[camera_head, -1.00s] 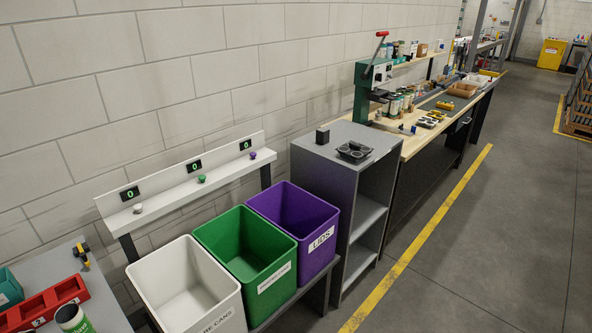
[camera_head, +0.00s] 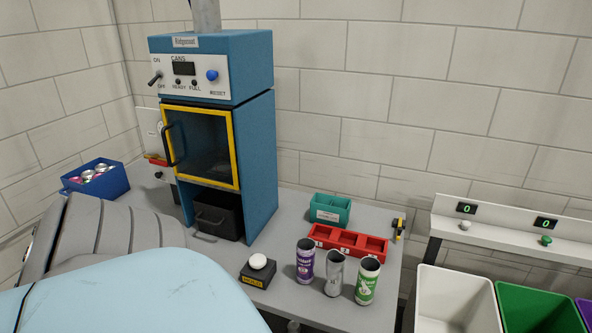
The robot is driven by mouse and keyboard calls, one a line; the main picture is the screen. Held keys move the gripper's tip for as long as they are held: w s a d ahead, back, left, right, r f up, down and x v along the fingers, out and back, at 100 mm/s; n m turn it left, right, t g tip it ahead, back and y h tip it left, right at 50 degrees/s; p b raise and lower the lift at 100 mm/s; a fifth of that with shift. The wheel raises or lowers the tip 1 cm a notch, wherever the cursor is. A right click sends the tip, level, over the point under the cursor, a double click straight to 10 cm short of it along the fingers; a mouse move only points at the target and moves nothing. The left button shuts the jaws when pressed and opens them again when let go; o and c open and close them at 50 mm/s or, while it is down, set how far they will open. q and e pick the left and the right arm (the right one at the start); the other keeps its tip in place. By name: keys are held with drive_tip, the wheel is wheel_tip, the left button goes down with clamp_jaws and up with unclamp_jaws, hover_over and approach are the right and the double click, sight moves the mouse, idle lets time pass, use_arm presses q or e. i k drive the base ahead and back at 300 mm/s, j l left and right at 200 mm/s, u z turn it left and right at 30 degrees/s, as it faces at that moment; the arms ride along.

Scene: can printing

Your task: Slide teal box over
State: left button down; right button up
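The teal box (camera_head: 330,210) sits on the grey table, to the right of the blue machine and behind the red tray. It is a small open bin with a white label on its front. Its inside is mostly too small to make out. Neither of my grippers shows in the head view. A pale blue and dark grey part, apparently my own arm or body, covers the lower left.
The red tray (camera_head: 348,243) with numbered compartments stands just in front. Three cans, purple (camera_head: 305,262), silver (camera_head: 334,274) and green (camera_head: 367,281), stand nearer. The blue machine (camera_head: 257,150) is left. White (camera_head: 455,292) and green (camera_head: 537,305) bins stand right.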

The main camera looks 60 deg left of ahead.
sight(334, 211)
drive_tip(key=u, duration=1.7)
drive_tip(key=j+u, duration=0.25)
drive_tip(key=i+j+u, duration=0.3)
drive_tip(key=k+j, duration=0.05)
drive_tip(key=k, duration=0.05)
